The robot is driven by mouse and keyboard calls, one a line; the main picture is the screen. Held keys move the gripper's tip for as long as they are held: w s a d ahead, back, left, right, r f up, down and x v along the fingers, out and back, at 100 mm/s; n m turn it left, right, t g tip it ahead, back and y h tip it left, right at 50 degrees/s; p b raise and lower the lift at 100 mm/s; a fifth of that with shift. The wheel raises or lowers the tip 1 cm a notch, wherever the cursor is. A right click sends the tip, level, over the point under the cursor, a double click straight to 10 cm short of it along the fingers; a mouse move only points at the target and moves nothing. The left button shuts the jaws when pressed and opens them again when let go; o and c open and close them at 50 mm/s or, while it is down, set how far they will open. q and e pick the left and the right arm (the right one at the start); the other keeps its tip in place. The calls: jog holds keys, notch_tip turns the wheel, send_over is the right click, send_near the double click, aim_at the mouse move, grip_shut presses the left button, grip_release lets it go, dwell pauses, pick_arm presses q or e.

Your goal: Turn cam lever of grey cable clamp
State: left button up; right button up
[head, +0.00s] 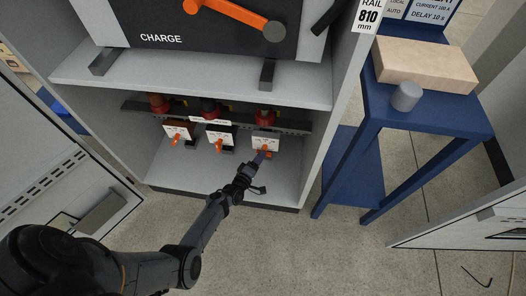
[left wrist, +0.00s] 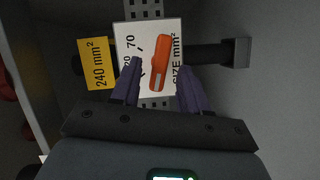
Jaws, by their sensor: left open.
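Three cable clamps with orange levers sit in a row in the lower bay of the cabinet in the head view. The right one (head: 265,143) has a pale face plate, and my left gripper (head: 259,160) is right in front of it. In the left wrist view a white size plate (left wrist: 133,46) carries an orange cam lever (left wrist: 160,62), tilted slightly from upright. My left gripper (left wrist: 160,84) is open, its two purple fingers on either side of the lever's lower end, with gaps showing. Whether they reach the lever's depth is unclear. My right gripper is out of view.
The middle clamp (head: 219,139) and left clamp (head: 178,132) stand close by. A yellow "240 mm²" label (left wrist: 93,64) is beside the size plate. The cabinet shelf (head: 200,78) hangs above the clamps. A blue table (head: 426,112) stands right of the cabinet.

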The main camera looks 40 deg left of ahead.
pick_arm(q)
jog(key=s+d+p, duration=0.1)
jog(key=s+p, duration=0.2)
jog(key=s, duration=0.3)
jog(key=shift+s+r, duration=0.3)
jog(key=shift+s, duration=0.1)
